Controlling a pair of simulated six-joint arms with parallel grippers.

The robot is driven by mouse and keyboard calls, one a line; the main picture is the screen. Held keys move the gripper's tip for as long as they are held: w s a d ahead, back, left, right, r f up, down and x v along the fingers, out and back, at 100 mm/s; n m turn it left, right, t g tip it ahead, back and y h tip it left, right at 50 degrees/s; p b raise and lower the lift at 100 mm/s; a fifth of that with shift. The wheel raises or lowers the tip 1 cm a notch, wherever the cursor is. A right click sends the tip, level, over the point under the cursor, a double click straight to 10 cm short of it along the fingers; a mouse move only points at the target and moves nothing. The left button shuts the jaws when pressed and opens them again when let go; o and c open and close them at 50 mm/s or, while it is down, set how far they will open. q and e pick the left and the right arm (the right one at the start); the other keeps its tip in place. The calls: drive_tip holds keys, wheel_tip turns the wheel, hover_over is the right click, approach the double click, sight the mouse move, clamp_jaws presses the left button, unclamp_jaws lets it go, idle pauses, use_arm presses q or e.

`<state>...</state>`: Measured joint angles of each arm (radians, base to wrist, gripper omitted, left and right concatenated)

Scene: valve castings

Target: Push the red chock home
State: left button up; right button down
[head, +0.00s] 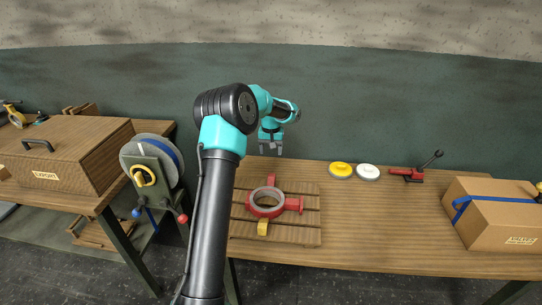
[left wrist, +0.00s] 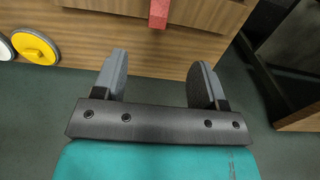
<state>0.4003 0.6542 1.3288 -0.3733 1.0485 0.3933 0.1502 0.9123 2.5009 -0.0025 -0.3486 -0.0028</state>
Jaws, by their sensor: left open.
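A red ring-shaped valve casting (head: 265,203) lies on a slatted wooden pallet (head: 306,232), with a red flanged stub on its right. A small red block, which looks like the red chock (head: 271,179), is at the ring's far side. A red block end, seemingly the same chock, shows at the top edge of the left wrist view (left wrist: 158,14). A yellow chock (head: 262,228) is at the ring's near side. My left gripper (head: 271,150) is open and empty beyond the pallet, near the table's far edge, apart from the chock. Its spread fingers show in the left wrist view (left wrist: 158,75).
A yellow disc (head: 341,170) and a white disc (head: 368,172) lie right of the pallet. Further right are a red lever clamp (head: 414,174) and a cardboard box (head: 497,222) with a blue strap. A reel stand (head: 152,165) is at left. The front right tabletop is clear.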

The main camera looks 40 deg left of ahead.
sight(271, 179)
use_arm(q)
drive_tip(key=shift+a, duration=0.1)
drive_tip(key=shift+w+a, duration=0.15)
drive_tip(key=shift+w, duration=0.1)
idle(0.4)
wheel_tip(271, 179, down, 18)
drive_tip(key=shift+r, duration=0.25)
idle(0.6)
drive_tip(key=shift+c, duration=0.5)
drive_tip(key=c, duration=0.9)
drive_tip(key=o, duration=1)
